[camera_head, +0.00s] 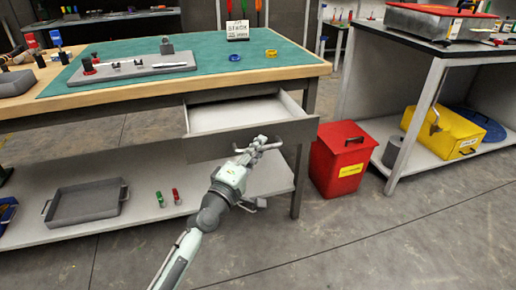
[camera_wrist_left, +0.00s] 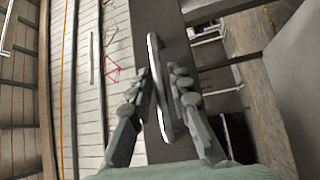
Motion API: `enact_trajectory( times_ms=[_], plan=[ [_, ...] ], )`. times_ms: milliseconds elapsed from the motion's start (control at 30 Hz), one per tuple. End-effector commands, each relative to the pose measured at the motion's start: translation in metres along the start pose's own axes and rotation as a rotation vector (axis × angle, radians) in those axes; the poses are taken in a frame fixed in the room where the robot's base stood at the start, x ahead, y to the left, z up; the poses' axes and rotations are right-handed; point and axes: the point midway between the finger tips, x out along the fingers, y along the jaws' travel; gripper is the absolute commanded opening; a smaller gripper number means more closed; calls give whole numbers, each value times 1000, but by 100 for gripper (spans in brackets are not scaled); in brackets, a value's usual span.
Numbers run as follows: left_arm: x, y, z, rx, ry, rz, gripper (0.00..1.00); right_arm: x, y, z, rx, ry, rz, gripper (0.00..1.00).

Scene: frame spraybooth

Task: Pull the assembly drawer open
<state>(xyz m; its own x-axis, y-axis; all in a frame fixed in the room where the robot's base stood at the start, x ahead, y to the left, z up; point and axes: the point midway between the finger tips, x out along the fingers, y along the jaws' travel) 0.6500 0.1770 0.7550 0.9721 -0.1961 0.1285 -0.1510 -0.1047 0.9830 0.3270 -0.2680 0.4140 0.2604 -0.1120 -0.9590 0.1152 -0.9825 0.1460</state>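The assembly drawer (camera_head: 240,113) is a grey drawer under the right part of the green-topped workbench (camera_head: 215,66). It is pulled partly out and its pale inside shows empty. My left gripper (camera_head: 260,147) is at the drawer's front. In the left wrist view the bar handle (camera_wrist_left: 154,60) passes between the two fingers of my left gripper (camera_wrist_left: 161,75). The fingers look apart, with a gap beside the bar, so the handle does not look clamped. My right gripper is not in view.
A red bin (camera_head: 340,160) stands on the floor right of the bench leg. The lower shelf holds a grey tray (camera_head: 85,207) and small red and green items. A second table (camera_head: 430,47) stands at right. The floor in front is clear.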

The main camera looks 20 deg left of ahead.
Motion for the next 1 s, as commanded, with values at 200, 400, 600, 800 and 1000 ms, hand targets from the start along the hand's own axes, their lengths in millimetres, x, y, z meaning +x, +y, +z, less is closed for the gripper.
enact_trajectory(
  times_ms=[200,400,600,800,1000],
  plan=[
    [-17,-1,0,2,-1,-2,18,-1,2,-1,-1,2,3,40],
    [-59,-1,0,3,-3,-4,18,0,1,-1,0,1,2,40],
    [-98,-1,1,2,-4,-4,18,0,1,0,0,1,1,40],
    [-117,0,0,1,-1,-1,18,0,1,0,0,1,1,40],
    [-120,0,0,0,0,0,18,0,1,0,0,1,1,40]
  ],
)
